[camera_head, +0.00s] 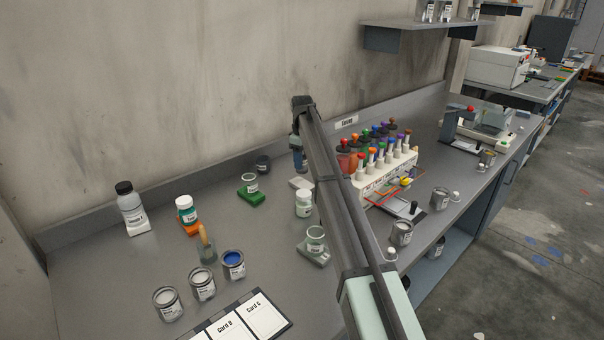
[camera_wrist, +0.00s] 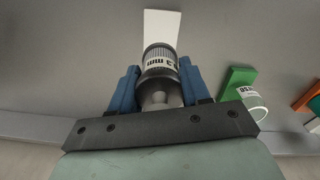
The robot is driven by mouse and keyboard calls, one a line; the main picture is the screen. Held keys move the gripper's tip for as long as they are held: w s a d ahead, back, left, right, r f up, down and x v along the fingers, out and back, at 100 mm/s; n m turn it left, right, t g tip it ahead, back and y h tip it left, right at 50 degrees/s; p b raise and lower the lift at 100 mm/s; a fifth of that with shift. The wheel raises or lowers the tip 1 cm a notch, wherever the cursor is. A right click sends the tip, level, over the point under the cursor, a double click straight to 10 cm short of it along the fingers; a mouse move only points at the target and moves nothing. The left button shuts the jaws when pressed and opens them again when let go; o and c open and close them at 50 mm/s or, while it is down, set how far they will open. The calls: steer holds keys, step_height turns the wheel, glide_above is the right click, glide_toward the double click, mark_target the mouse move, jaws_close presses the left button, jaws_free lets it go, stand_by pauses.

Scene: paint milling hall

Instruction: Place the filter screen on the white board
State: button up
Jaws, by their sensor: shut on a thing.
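The filter screen (camera_wrist: 160,58), a dark ribbed cylinder with a white label reading about ".3 mm", sits between the blue fingers of my gripper (camera_wrist: 158,85) in the wrist view. The gripper is shut on it. In the head view my gripper (camera_head: 299,160) hangs low near the back wall, and the screen is mostly hidden there. The white board (camera_wrist: 162,25) is a pale flat plate just beyond the screen in the wrist view. In the head view the white board (camera_head: 300,183) lies just in front of the gripper, partly beside my arm. I cannot tell whether the screen touches the bench.
A green block (camera_head: 251,196) bears a small jar, left of the board. A dark cup (camera_head: 263,163) stands near the wall. A white-lidded jar (camera_head: 304,204) stands close in front of the board. A rack of colored bottles (camera_head: 385,165) is to the right.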

mark_target(302, 171)
steer(key=shift+f, duration=2.6)
steer(key=shift+f, duration=0.15)
steer(key=o, duration=1.2)
step_height(302, 171, up, 12)
steer(key=shift+r, duration=0.2)
